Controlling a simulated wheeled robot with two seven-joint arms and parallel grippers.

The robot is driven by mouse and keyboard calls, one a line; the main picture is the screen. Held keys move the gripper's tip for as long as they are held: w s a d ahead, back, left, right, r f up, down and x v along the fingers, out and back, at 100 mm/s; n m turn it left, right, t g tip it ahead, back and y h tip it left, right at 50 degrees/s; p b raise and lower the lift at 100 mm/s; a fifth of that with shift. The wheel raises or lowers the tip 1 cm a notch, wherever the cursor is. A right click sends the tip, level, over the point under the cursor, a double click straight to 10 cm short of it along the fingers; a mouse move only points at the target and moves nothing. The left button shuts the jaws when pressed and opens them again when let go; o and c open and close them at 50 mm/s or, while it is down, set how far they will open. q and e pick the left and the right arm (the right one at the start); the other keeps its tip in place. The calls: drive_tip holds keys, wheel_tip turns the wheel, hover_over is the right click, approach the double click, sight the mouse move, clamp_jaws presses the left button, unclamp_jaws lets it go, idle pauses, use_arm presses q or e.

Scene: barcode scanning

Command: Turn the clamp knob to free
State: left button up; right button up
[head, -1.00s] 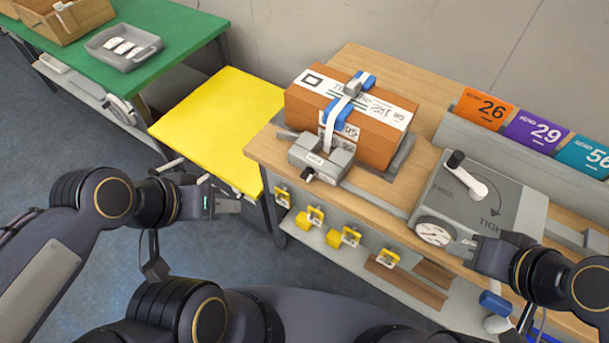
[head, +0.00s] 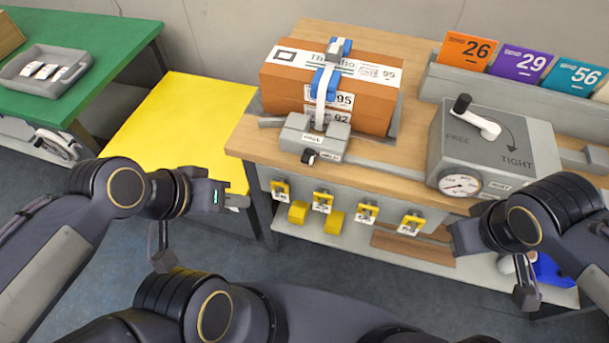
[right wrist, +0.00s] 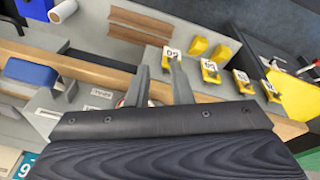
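The clamp box (head: 540,140) is grey, with FREE and TIGHT printed on top and an arrow curving between them. Its white crank lever (head: 484,124) carries a black clamp knob (head: 462,103) that stands up at the FREE side. A round gauge (head: 460,186) is on the box's front. My right gripper (head: 455,236) is below and in front of the box, apart from the knob. In the right wrist view its two fingers (right wrist: 160,82) are spread with nothing seen between them. My left gripper (head: 224,197) is by the yellow table, with its fingers unclear.
A strapped orange-brown carton (head: 285,92) sits on the wooden bench (head: 395,180), behind a small grey clamp block (head: 315,138). Yellow tagged pieces (head: 322,203) hang along the bench front. Number cards (head: 521,60) stand behind the clamp box. The yellow tabletop (head: 165,125) is bare.

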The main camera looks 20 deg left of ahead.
drive_tip(key=w+a+f+n+t+h+b, duration=0.2)
drive_tip(key=w+a+f+n+h+b, duration=0.1)
drive_tip(key=w+f+b, duration=0.25)
drive_tip(key=n+t+y+b, duration=0.3)
drive_tip(key=n+t+b, duration=0.7)
drive_tip(key=t+b, duration=0.3)
approach(306, 163)
drive_tip(key=w, duration=0.8)
drive_tip(key=shift+w+f, duration=0.1)
drive_tip(key=shift+w, duration=0.15)
clamp_jaws()
